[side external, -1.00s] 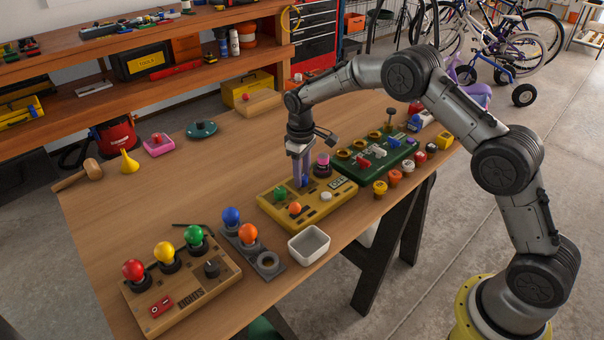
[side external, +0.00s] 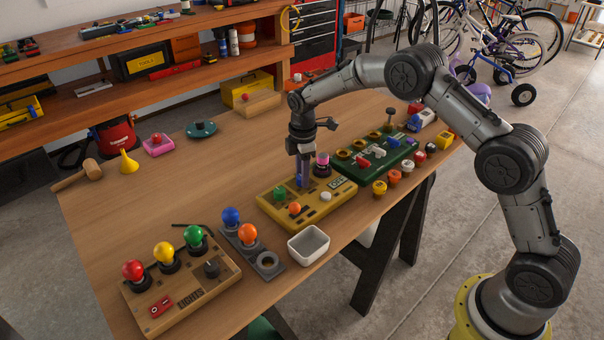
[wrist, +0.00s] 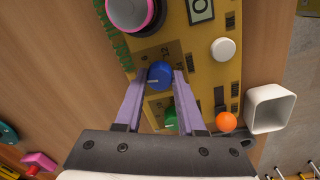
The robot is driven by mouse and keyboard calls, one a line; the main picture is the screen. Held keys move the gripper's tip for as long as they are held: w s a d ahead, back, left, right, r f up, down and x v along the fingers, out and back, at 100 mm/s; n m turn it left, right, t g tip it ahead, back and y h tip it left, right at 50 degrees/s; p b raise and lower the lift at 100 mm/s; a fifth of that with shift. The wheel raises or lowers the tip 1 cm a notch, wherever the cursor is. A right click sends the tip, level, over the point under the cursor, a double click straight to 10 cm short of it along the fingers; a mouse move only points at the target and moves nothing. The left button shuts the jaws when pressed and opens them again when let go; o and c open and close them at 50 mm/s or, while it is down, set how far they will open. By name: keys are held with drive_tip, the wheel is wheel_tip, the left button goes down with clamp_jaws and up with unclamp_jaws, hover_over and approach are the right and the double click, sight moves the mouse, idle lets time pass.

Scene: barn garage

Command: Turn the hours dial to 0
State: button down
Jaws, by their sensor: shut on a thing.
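The yellow timer panel (side external: 322,207) lies on the workbench; it also fills the upper middle of the wrist view (wrist: 205,75). My gripper (side external: 302,184) points down at it. In the wrist view its two purple fingers are closed on opposite sides of a blue dial (wrist: 160,75). The dial's white pointer mark points left in that view. A green dial (wrist: 170,118) sits just below it, partly hidden by the gripper. I cannot read which label says hours. A small display (wrist: 201,10) is cut off at the top edge.
On the same panel are an orange knob (wrist: 226,121), a white button (wrist: 223,49) and a pink-topped knob (wrist: 135,10). A white square bin (side external: 308,244) stands in front. A green panel (side external: 372,158) lies right, a lights board (side external: 180,290) left.

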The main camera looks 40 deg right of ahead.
drive_tip(key=shift+n, duration=1)
drive_tip(key=shift+r, duration=0.1)
drive_tip(key=c, duration=0.5)
unclamp_jaws()
wheel_tip(320, 180, up, 14)
drive_tip(key=shift+s, duration=0.25)
